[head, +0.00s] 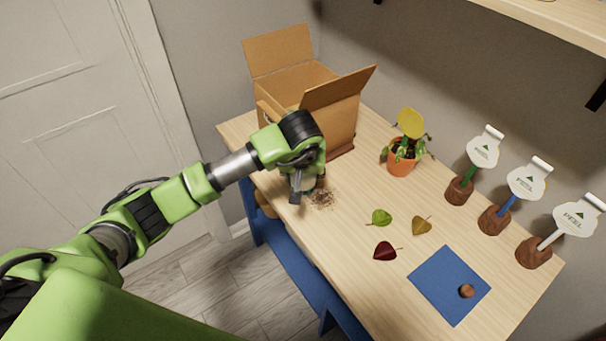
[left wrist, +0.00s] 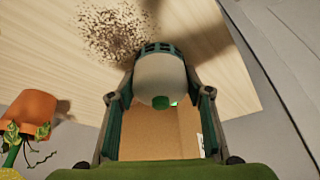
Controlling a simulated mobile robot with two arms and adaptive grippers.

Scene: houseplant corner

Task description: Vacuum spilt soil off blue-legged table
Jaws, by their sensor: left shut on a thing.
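The table (head: 345,180) has a pale wood top and a blue frame below. A patch of dark spilt soil (head: 321,198) lies near its left edge, in front of the cardboard box; it also shows in the left wrist view (left wrist: 112,32). My left gripper (head: 301,170) is shut on a small handheld vacuum, pale with a dark slotted nozzle and a green button; the vacuum shows clearly in the left wrist view (left wrist: 160,75) between both fingers. Its nozzle is beside the soil; I cannot tell whether it touches the tabletop. My right gripper is out of view.
An open cardboard box (head: 338,120) stands close behind my left gripper. A potted plant (head: 402,166) and several labelled stands (head: 461,190) line the back. Leaves (head: 385,251) and a blue mat (head: 437,284) with a brown knob-like piece (head: 466,291) lie in front. A shelf (head: 555,22) hangs above.

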